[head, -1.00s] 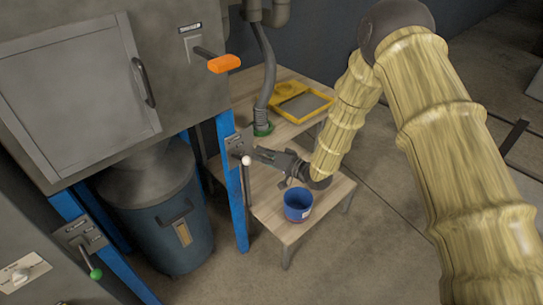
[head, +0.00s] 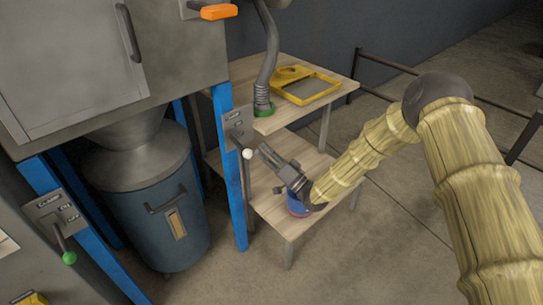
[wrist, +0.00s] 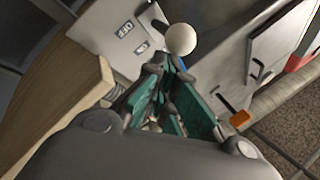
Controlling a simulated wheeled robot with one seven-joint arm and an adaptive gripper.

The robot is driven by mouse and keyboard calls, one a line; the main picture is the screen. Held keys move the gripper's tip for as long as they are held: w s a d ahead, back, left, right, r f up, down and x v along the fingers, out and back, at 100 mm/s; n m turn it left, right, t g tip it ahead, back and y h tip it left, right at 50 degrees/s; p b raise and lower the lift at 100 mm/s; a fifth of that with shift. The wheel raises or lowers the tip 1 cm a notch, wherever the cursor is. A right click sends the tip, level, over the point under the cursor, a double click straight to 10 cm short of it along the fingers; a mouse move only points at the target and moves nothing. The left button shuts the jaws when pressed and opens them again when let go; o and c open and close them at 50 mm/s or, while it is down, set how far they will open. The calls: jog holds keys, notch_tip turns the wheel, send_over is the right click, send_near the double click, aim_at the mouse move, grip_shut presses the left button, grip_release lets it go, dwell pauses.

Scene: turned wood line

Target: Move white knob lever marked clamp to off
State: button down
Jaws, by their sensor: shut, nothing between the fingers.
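The white knob (head: 248,154) is on the end of a short lever on a grey plate (head: 237,123), fixed to a blue post. The lever points down and outward. The knob shows large in the wrist view (wrist: 181,39), just beyond my fingertips. The plate there (wrist: 115,32) bears small labels that I cannot read surely. My gripper (head: 264,149) is shut and empty, just right of the knob in the head view. Its green-padded fingers (wrist: 168,68) point toward the knob. I cannot tell whether they touch it.
A green-knobbed lever (head: 69,258) is on another plate at the left. An orange handle (head: 218,12) is above. A yellow frame (head: 305,85) and hose (head: 268,60) are behind. A drum (head: 150,205) stands left.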

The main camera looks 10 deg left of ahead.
jog(key=shift+a+f+b, duration=0.2)
jog(key=shift+f+b, duration=0.4)
jog(key=shift+f, duration=0.15)
jog(key=shift+w+d, duration=0.1)
jog(key=s+d+f, duration=0.1)
jog(key=d+f, duration=0.2)
jog(key=d, duration=0.8)
jog(key=shift+s, duration=0.3)
jog(key=shift+f, duration=0.1)
